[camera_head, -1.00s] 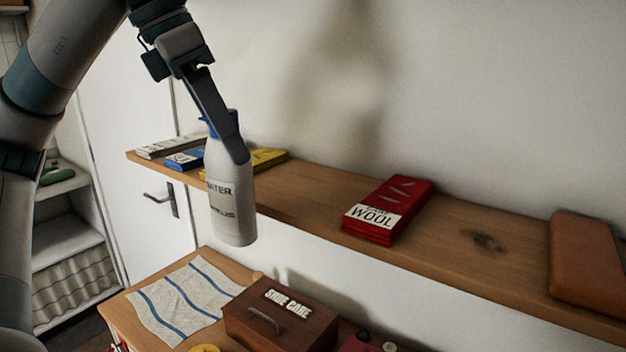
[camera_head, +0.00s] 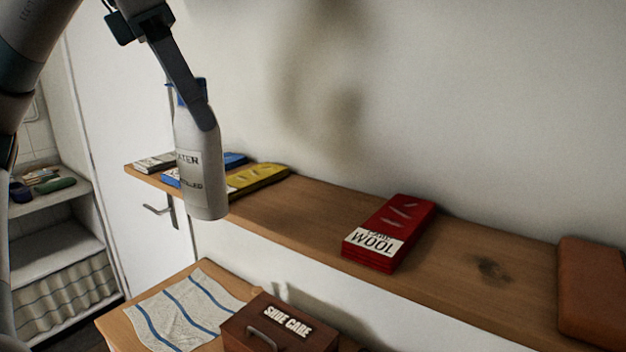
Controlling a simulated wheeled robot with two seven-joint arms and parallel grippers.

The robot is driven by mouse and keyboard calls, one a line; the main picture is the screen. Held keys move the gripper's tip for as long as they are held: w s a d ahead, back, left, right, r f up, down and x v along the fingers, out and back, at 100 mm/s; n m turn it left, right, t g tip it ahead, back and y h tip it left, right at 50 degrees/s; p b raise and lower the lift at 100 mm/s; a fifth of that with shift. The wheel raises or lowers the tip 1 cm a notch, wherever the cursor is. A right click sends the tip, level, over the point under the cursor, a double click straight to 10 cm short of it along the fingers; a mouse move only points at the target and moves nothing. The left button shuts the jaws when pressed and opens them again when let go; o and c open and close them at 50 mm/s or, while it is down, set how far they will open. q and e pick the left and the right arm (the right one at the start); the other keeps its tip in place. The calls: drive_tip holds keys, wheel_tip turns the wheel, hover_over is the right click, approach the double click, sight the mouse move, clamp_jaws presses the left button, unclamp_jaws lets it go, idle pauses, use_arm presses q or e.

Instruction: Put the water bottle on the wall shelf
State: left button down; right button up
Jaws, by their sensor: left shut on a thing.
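The water bottle (camera_head: 200,183) is white with a dark printed label and a blue top. It hangs upright in the air in front of the left part of the wall shelf (camera_head: 305,212), hiding part of the shelf edge. My left gripper (camera_head: 194,105) is shut on the bottle's upper part from above; one finger shows along its near side. The wall shelf is a long wooden board running from the left back to the right front. Whether the bottle is over the board or just in front of it I cannot tell. My right gripper is not in view.
On the shelf lie a red wool pack (camera_head: 388,235), a yellow pack (camera_head: 260,178), a blue pack (camera_head: 235,160) and a brown case (camera_head: 592,290). Bare board lies between them. Below, a table holds a striped cloth (camera_head: 185,308) and a shoe care box (camera_head: 280,325).

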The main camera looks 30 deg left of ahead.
use_arm(q)
drive_tip(key=w+d+p, duration=0.3)
drive_tip(key=w+d, duration=0.7)
drive_tip(key=w, duration=0.3)
drive_tip(key=shift+d, duration=0.1)
drive_tip(key=p+x, duration=0.2)
drive_tip(key=x, duration=0.1)
drive_tip(key=shift+w+f+p, duration=0.1)
drive_tip(key=shift+f+p, duration=0.2)
drive_tip(key=shift+p, duration=0.1)
drive_tip(key=shift+f, duration=0.1)
